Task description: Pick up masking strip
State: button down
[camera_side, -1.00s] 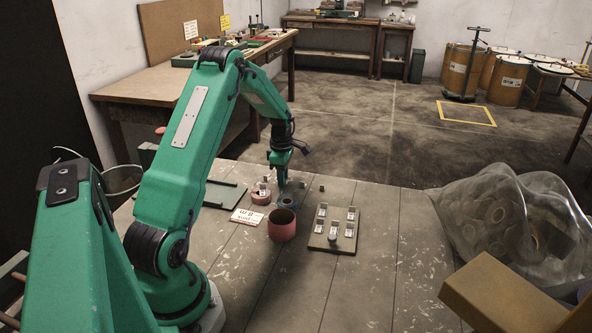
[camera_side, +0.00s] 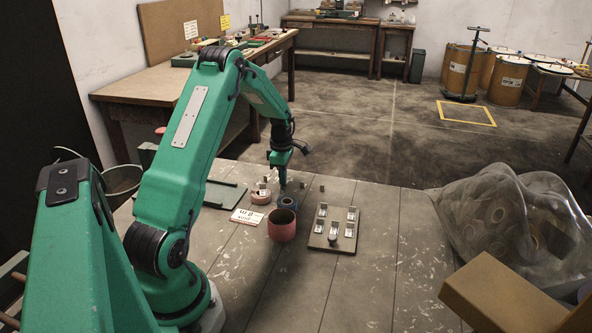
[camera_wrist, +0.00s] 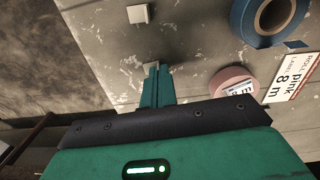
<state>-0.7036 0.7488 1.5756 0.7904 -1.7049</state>
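I cannot pick out a masking strip for certain. My gripper (camera_side: 282,182) points down over the far part of the bench, near the rolls. In the wrist view its green fingers (camera_wrist: 154,70) are close together, with a small pale piece (camera_wrist: 151,66) at their tips; I cannot tell whether they grip it. A pink roll (camera_wrist: 225,80) with a white label lies right of the fingers, and it also shows in the side view (camera_side: 260,197). A blue roll (camera_wrist: 245,30) lies beyond it, and shows behind the reddish cup in the side view (camera_side: 288,201).
A reddish cup (camera_side: 282,228) stands in front of the blue roll. A board (camera_side: 317,241) with several metal pieces is to its right. A white label card (camera_side: 245,216) lies left of the cup. A small pale block (camera_wrist: 138,14) sits ahead of the fingers. A clear bag (camera_side: 515,225) fills the right side.

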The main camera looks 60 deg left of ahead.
jog(key=shift+r, duration=0.8)
notch_tip(320, 180, up, 2)
jog(key=shift+r, duration=0.2)
jog(key=w+d+r, duration=0.2)
jog(key=d+r, duration=0.5)
jog(key=d, duration=0.4)
jog(key=shift+d, duration=0.25)
jog(key=shift+r, duration=1.75)
